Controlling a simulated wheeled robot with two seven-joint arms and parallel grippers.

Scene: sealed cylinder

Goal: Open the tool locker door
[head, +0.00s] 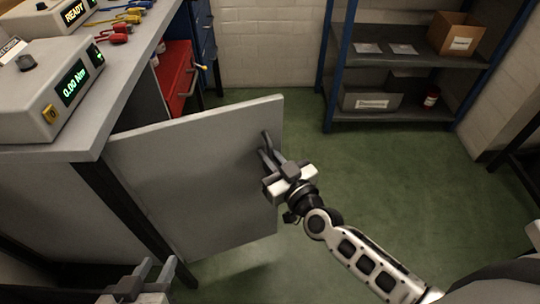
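The tool locker door (200,175) is a flat grey panel under the workbench. It stands swung out from the bench, with its free edge to the right over the green floor. My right gripper (267,149) is at the door's face near that free edge, its fingers pointing at the panel. A handle there is not clearly visible, and I cannot tell whether the fingers are closed on one. My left gripper (154,272) is at the bottom left, in front of the door, with its fingers apart and empty. The locker's inside is hidden behind the door.
The grey workbench (125,95) at left carries a torque meter (50,85), a READY box (50,18) and several coloured tools. A red drawer unit (175,80) stands beyond the door. A shelf rack (400,75) stands at the back right. The green floor (400,180) between is clear.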

